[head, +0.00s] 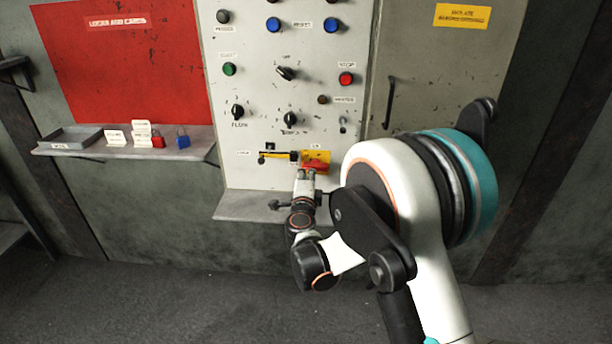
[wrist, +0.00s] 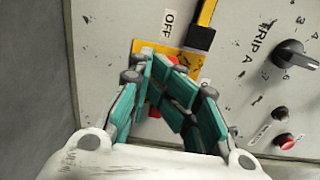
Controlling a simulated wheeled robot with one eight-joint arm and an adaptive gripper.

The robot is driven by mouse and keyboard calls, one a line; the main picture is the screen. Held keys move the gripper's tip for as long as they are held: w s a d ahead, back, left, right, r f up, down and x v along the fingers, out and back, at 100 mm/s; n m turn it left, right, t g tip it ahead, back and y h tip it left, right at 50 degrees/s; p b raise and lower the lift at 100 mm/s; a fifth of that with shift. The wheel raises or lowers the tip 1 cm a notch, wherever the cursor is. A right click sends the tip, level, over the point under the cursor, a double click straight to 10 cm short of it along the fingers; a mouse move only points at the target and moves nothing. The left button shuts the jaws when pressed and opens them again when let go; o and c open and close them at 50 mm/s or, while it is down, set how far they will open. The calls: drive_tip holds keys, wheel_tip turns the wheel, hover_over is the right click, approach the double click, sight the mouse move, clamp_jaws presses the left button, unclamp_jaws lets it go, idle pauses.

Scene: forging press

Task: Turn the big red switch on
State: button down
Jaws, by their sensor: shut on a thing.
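The big red switch (head: 314,168) sits on a yellow plate (head: 322,155) low on the grey control panel. In the wrist view, small parts of the red switch (wrist: 155,112) show between and beside my fingers, and the yellow plate (wrist: 148,47) shows behind them. An OFF label (wrist: 168,22) is next to the plate. My gripper (head: 306,176) is at the switch, its fingers (wrist: 172,85) closed on the red handle. The fingers hide most of the handle, so its exact angle is hard to tell.
A yellow-and-black lever (head: 278,155) lies just left of the plate. Black knobs (head: 290,118) and coloured buttons are above. A narrow ledge (head: 250,206) juts out below the panel. A shelf (head: 90,150) with padlocks and cards is at left.

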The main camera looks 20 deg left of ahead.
drive_tip(key=shift+w+d+r, duration=0.1)
drive_tip(key=shift+d+r, duration=0.15)
drive_tip(key=shift+r, duration=0.05)
drive_tip(key=s+d+f, duration=0.1)
drive_tip(key=s+f, duration=0.1)
drive_tip(key=s, duration=0.7)
drive_tip(key=shift+d+f, duration=0.3)
drive_tip(key=shift+f, duration=0.05)
idle(0.8)
